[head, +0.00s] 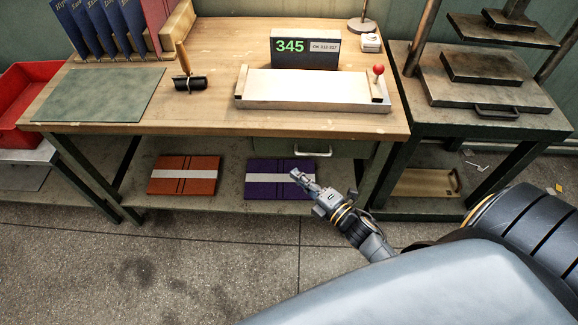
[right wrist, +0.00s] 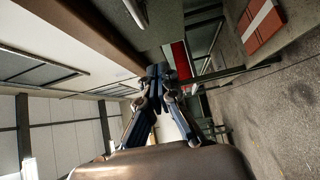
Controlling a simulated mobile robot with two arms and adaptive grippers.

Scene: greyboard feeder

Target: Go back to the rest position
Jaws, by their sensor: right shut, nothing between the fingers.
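My right gripper (head: 299,176) is in front of the workbench, at about the height of its lower shelf in the head view. It is shut and empty. The right wrist view shows its fingers (right wrist: 158,74) closed together with nothing between them. In the head view it overlaps the right end of the purple cover (head: 265,180) on the shelf; I see no clear contact. My right arm reaches in from the lower right. My left gripper is in neither view.
The workbench (head: 215,60) holds a green mat (head: 100,95), a roller (head: 190,82), a feeder (head: 300,86) and a display (head: 305,48) reading 345. An orange cover (head: 184,175) lies on the shelf. A press (head: 490,80) stands right, a red bin (head: 22,95) left. The front floor is clear.

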